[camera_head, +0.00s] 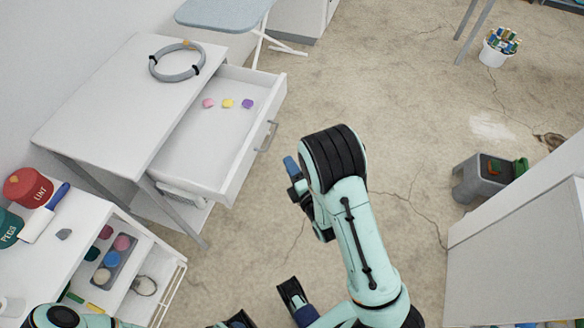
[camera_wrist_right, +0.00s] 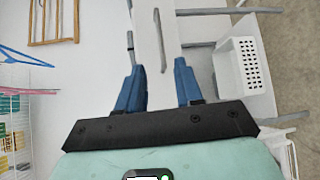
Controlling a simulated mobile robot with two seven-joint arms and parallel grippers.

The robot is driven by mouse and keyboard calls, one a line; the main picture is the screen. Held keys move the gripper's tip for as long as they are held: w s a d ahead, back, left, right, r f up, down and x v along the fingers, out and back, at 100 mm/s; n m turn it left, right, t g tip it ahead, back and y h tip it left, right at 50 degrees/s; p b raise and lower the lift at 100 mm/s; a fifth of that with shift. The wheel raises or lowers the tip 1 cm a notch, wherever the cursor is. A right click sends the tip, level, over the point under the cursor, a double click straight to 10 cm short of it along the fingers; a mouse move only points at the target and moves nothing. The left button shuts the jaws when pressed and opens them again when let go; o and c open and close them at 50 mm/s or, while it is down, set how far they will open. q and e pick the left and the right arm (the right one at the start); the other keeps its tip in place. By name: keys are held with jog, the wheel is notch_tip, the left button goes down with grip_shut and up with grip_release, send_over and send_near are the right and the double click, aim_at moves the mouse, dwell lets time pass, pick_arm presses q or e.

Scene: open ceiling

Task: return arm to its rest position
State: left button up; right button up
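My right arm reaches up the middle of the head view, bent at a black-banded joint. My right gripper (camera_head: 291,172) shows partly beside that joint, with a blue finger pointing to the left; the rest is hidden behind the arm. In the right wrist view my right gripper (camera_wrist_right: 158,82) has its two blue fingers well apart with nothing between them. It hangs to the right of the open drawer, apart from its handle (camera_head: 268,136). A link of my left arm shows at the lower left corner. Dark parts at the bottom edge may be my left gripper, but its fingers are unclear.
A white desk (camera_head: 95,115) has its drawer (camera_head: 205,150) pulled out, with small coloured pieces inside. A grey ring (camera_head: 178,76) lies on the desk. A white shelf unit (camera_head: 75,225) stands at lower left, a cabinet (camera_head: 515,260) at right. The floor between is largely clear.

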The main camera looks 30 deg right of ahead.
jog(key=shift+f, duration=0.1)
jog(key=s+a+f+m+g+y+p, duration=0.2)
jog(key=s+a+f+m+g+p, duration=0.2)
jog(key=s+f+m+g+p, duration=0.55)
jog(key=s+a+f+m+g+y+p, duration=0.1)
jog(key=s+a+f+m+g+y, duration=0.1)
jog(key=s+a+m+g, duration=0.2)
jog(key=s+a+f+m+g+y, duration=0.1)
jog(key=s+a+f+m+g, duration=0.1)
jog(key=s+a+m, duration=0.4)
jog(key=s+m+g, duration=0.1)
jog(key=s+m, duration=0.1)
jog(key=s, duration=0.3)
jog(key=shift+s+g+y+p, duration=0.25)
jog(key=shift+g+y+p, duration=0.1)
jog(key=shift+y, duration=0.05)
